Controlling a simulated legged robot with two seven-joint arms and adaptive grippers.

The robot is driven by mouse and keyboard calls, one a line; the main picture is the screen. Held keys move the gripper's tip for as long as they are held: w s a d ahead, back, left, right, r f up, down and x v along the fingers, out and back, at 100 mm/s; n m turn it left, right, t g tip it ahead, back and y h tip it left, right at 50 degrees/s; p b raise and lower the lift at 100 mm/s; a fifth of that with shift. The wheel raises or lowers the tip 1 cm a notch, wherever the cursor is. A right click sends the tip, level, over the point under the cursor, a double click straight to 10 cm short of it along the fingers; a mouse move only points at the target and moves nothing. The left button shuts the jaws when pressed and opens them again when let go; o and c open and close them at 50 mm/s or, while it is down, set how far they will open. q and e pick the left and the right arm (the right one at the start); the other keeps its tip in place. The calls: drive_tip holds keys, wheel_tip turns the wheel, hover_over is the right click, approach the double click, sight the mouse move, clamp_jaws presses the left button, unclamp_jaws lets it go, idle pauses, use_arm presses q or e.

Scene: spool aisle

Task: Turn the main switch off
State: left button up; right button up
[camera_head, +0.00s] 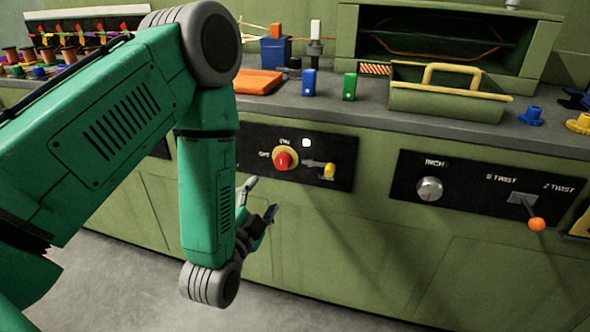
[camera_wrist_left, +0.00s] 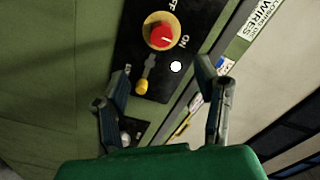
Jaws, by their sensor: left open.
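The main switch is a red knob on a yellow disc (camera_head: 283,160), set in a black panel on the green cabinet front, with OFF at its left and ON above. The knob also shows in the left wrist view (camera_wrist_left: 162,37); its small pale mark appears to face ON. My left gripper (camera_head: 262,198) is open and empty, below and left of the knob, apart from it. In the left wrist view its open fingers (camera_wrist_left: 162,70) frame the panel, with the knob beyond the fingertips. My right gripper is not in view.
Right of the knob are a lit white lamp (camera_head: 306,142) and a yellow-tipped lever (camera_head: 329,170). A second panel (camera_head: 470,193) farther right has a grey knob and an orange-tipped lever. Blue and green blocks and a yellow-handled tray (camera_head: 445,100) stand on the counter above.

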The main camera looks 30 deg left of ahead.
sight(281, 165)
use_arm(q)
drive_tip(key=b+x, duration=0.3)
drive_tip(key=x, duration=0.9)
drive_tip(key=shift+w+a, duration=0.2)
drive_tip(key=shift+w, duration=0.15)
drive_tip(key=shift+w+d+r, duration=0.2)
drive_tip(key=shift+w+d, duration=0.1)
drive_tip(key=shift+w, duration=0.1)
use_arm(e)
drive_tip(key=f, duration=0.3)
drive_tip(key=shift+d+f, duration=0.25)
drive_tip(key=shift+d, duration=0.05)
use_arm(q)
drive_tip(key=shift+a, duration=0.1)
drive_tip(key=shift+a+f, duration=0.1)
drive_tip(key=shift+a, duration=0.1)
drive_tip(key=c, duration=1.1)
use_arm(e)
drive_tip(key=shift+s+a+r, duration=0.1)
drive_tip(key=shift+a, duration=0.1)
